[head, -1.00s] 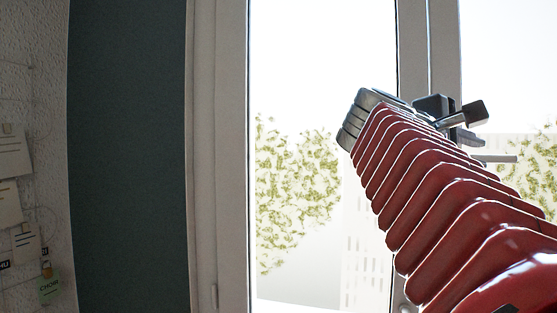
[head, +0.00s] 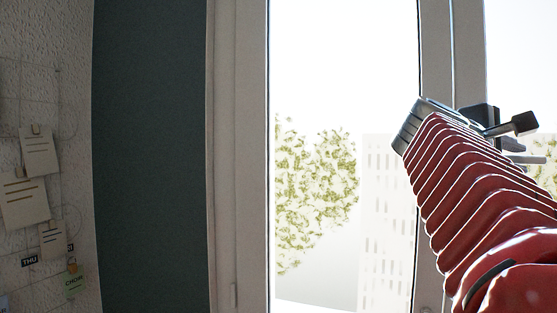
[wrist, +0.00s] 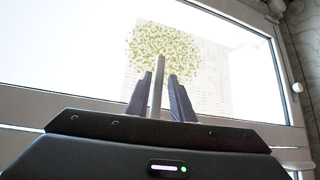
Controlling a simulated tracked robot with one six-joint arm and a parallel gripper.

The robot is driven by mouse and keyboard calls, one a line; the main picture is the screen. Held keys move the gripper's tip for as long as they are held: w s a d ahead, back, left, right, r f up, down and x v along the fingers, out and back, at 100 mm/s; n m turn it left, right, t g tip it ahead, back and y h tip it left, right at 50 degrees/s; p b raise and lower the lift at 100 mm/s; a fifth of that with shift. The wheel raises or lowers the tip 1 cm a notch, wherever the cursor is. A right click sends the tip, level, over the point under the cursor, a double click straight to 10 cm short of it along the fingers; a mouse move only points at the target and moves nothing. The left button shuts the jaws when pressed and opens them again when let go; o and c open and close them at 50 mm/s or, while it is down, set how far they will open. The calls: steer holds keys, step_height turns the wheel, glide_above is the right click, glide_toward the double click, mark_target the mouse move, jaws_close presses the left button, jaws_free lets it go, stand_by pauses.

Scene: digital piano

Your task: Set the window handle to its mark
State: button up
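The window handle (head: 526,160) shows in the head view as a short pale bar at the right, just below my gripper (head: 514,136). Its base is hidden behind my arm. In the wrist view the pale handle (wrist: 157,88) stands upright in the picture, between the two dark fingers of my gripper (wrist: 160,88). Its tip reaches past the fingertips, and its lower end is hidden by the gripper body. The fingers are apart, with a slim gap at the right finger. I cannot tell whether either finger touches the handle. No mark is visible.
The window frame (head: 436,60) stands behind my arm. A second white fitting (wrist: 297,87) sits on the frame at the right in the wrist view. A dark panel (head: 150,150) and a wall grid with pinned notes (head: 38,152) are at the left.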

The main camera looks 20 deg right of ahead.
mark_target(531, 163)
steer(key=d, duration=0.5)
steer(key=d+f, duration=0.1)
steer(key=d, duration=0.2)
steer(key=shift+c, duration=0.5)
steer(key=shift+f, duration=0.1)
jaws_close()
